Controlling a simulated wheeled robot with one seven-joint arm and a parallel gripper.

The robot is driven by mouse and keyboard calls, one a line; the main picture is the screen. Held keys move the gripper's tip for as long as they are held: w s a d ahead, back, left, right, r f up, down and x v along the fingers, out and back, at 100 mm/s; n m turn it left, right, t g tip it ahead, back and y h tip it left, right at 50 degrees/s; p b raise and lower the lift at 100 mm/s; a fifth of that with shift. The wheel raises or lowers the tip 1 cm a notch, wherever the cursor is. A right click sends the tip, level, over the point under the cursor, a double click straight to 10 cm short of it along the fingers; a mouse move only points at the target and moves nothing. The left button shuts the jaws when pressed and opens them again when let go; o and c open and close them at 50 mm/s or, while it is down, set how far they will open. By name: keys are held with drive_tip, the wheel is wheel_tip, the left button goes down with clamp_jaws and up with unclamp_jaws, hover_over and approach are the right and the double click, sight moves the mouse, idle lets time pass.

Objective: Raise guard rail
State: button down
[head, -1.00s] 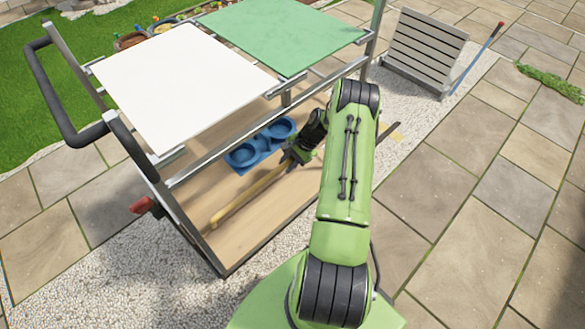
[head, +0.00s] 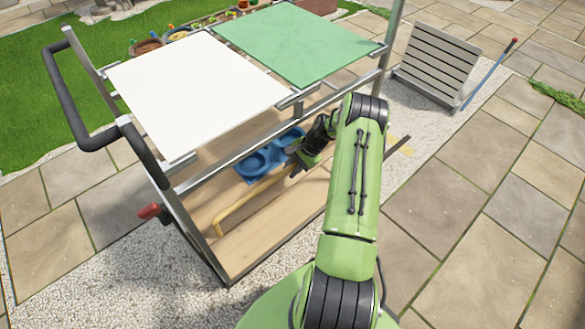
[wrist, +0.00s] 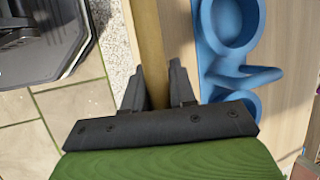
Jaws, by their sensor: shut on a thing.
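The guard rail is a long yellow bar (head: 252,196) along the open front of the cart's lower shelf. Its left end bends down towards the shelf edge, and its right part is hidden behind my arm. My gripper (head: 296,160) is shut on the rail. In the wrist view the rail (wrist: 149,35) runs up between the two dark fingers of my gripper (wrist: 156,85), and the grasped part is partly hidden by the gripper body.
The wooden lower shelf (head: 262,238) holds a blue tray with round cups (head: 256,165) close behind the rail. A white panel (head: 195,95) and a green panel (head: 300,43) lie above on the cart. A red handle (head: 149,211) sticks out at the left.

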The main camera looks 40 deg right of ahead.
drive_tip(key=c, duration=1)
unclamp_jaws()
drive_tip(key=p+v, duration=0.4)
drive_tip(key=v, duration=1.1)
drive_tip(key=shift+d+r, duration=0.1)
drive_tip(key=shift+r, duration=0.25)
